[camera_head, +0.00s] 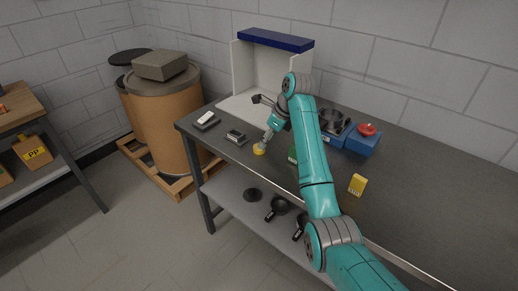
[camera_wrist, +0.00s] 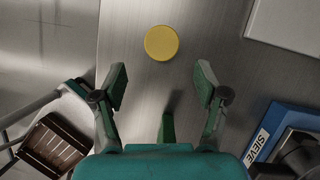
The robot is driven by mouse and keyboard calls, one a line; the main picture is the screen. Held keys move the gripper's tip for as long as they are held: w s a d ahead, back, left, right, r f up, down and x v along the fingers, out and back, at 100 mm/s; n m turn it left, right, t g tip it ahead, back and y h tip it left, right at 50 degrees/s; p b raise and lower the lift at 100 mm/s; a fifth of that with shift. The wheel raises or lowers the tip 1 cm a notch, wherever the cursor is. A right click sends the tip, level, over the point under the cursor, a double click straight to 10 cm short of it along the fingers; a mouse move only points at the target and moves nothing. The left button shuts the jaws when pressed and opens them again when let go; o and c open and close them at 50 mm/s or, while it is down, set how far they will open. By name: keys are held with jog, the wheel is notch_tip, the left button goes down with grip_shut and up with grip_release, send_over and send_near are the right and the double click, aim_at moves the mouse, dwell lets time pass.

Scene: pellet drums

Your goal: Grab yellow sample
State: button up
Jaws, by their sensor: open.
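A round yellow sample (camera_wrist: 161,43) shows from above in the wrist view, on the grey bench top. It also shows near the bench's front edge in the head view (camera_head: 259,149), just below the end of my arm. My gripper (camera_wrist: 161,76) is open and empty, its two fingers spread apart. The yellow sample lies just beyond the fingertips, about midway between them, and I see no contact. A green object (camera_wrist: 167,128) stands nearer the palm in the wrist view; it is partly hidden behind my arm in the head view (camera_head: 293,155).
A yellow box (camera_head: 357,185) stands farther right on the bench. A blue bin marked SIEVE (camera_wrist: 272,128) is at the wrist view's lower right. A blue box with a red object (camera_head: 363,140) stands behind. Small dark devices (camera_head: 235,136) lie left; a white-walled booth (camera_head: 270,65) stands at back.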

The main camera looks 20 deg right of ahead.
jog(key=shift+w+a+r+x, duration=0.1)
jog(key=shift+w+x, duration=0.05)
jog(key=shift+x, duration=0.75)
jog(key=shift+w+a+r+x, duration=0.1)
jog(key=shift+w+x, duration=0.05)
jog(key=shift+x, duration=0.7)
jog(key=shift+w+a+x, duration=0.1)
jog(key=shift+w+x, duration=0.05)
jog(key=shift+x, duration=0.75)
jog(key=c, duration=1.1)
